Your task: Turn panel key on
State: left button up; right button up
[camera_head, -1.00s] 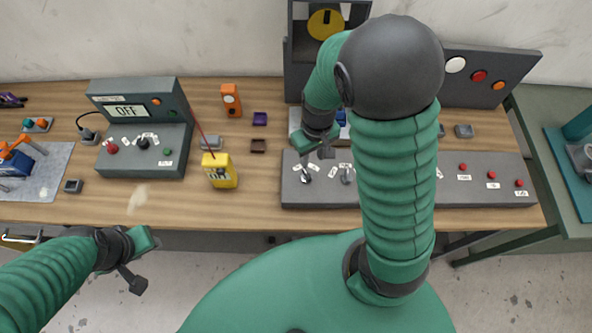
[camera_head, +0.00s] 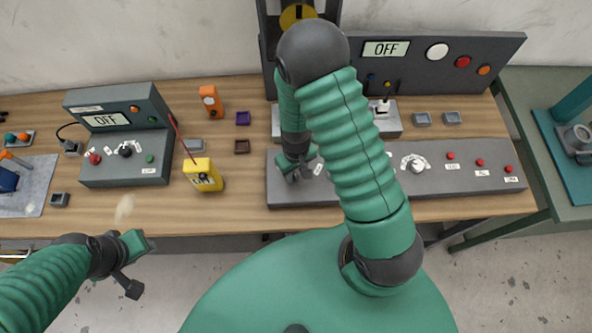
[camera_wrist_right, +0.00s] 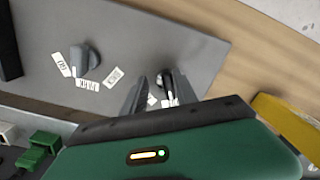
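The long grey control panel (camera_head: 440,190) lies along the front of the bench. My right gripper (camera_head: 300,172) is low over its left end and covers the key there in the head view. In the right wrist view the small dark and silver key switch (camera_wrist_right: 166,82) stands on the panel between the tips of my open fingers (camera_wrist_right: 160,92). I cannot tell whether the fingers touch it. Small white labels lie around the key. A grey knob (camera_wrist_right: 86,58) with labels is beside it. My left gripper (camera_head: 134,264) is open and empty in front of the bench.
A yellow meter (camera_head: 203,176) stands just left of the panel. A display reading OFF (camera_head: 386,49) is on the dark back panel. A second grey-green console (camera_head: 125,140), also reading OFF, is farther left. My right arm hides part of the panel's middle.

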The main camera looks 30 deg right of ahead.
jog(key=shift+w+d, duration=0.15)
jog(key=shift+c, duration=1.1)
jog(key=shift+a+r, duration=0.1)
jog(key=shift+a, duration=0.25)
grip_shut()
jog(key=shift+a+r, duration=0.15)
jog(key=shift+a, duration=0.5)
jog(key=shift+d, duration=0.6)
jog(key=shift+a, duration=0.45)
jog(key=shift+d+m, duration=0.2)
jog(key=shift+m, duration=1.1)
jog(key=m, duration=0.2)
jog(key=shift+w+a+m+p, duration=0.1)
jog(key=shift+a+m+p, duration=0.15)
jog(key=shift+m+p, duration=0.15)
jog(key=m, duration=0.2)
jog(key=shift+m, duration=0.3)
pick_arm(q)
jog(key=shift+a+r+p, duration=0.6)
jog(key=shift+a+r, duration=0.15)
jog(key=shift+r, duration=0.1)
pick_arm(e)
jog(key=shift+w+a+m, duration=0.1)
jog(key=shift+w+m, duration=0.05)
jog(key=shift+m, duration=1.85)
